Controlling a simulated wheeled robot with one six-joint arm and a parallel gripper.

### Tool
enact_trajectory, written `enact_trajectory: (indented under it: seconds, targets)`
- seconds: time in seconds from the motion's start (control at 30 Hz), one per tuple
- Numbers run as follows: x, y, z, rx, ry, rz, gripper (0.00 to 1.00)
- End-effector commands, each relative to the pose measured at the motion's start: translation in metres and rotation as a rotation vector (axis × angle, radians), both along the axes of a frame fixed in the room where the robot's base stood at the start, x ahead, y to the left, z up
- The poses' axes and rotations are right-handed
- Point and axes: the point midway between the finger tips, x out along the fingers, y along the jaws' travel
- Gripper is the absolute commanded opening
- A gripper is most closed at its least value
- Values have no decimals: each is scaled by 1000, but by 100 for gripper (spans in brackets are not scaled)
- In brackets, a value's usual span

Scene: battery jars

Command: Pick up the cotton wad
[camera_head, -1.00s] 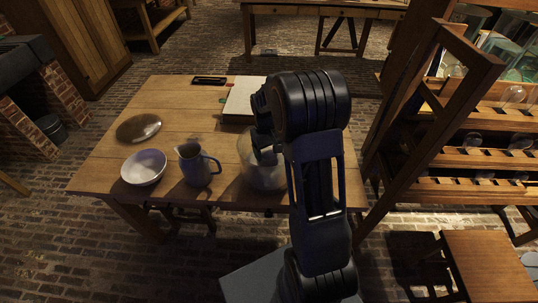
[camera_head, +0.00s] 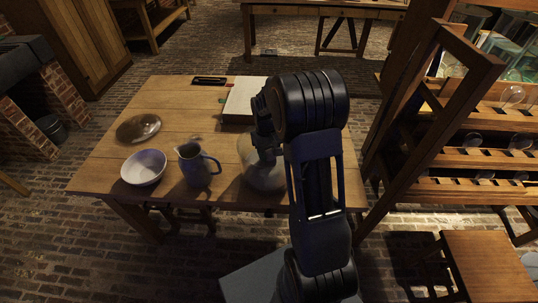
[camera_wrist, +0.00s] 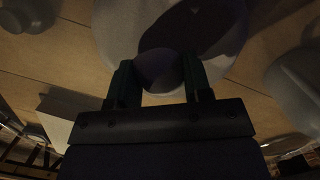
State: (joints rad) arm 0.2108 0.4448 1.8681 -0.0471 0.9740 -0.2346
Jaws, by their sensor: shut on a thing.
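My gripper (camera_wrist: 160,76) shows in the wrist view with its two dark fingers closed on a rounded, dim purple-grey thing, which I take to be the cotton wad (camera_wrist: 160,67). A large pale round shape, apparently the glass jar (camera_wrist: 115,25), lies beyond the fingers. In the head view the clear glass jar (camera_head: 258,174) stands near the table's front edge, and my gripper (camera_head: 268,150) is at it, partly hidden by my arm. The wad cannot be made out in the head view. I cannot tell whether it is inside the jar or above it.
A blue jug (camera_head: 195,166) stands left of the jar, with a white bowl (camera_head: 144,167) beyond it. A round glassy dish (camera_head: 138,127), a book (camera_head: 243,100) and a dark tray (camera_head: 209,81) lie farther back. A wooden rack (camera_head: 455,158) stands at the right. The table's middle is fairly clear.

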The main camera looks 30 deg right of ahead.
Motion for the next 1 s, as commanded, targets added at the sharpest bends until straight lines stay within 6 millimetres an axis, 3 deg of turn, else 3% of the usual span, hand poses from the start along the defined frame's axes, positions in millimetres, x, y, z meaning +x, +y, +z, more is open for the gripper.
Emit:
enact_trajectory:
  seconds: [0.27,0.53,0.83,1.0]
  targets:
    - [0,0,4,0,-1,0,24]
    - [1,2,36,-1,-4,1,24]
    - [0,52,93,0,-5,4,24]
    - [0,87,106,1,-2,6,24]
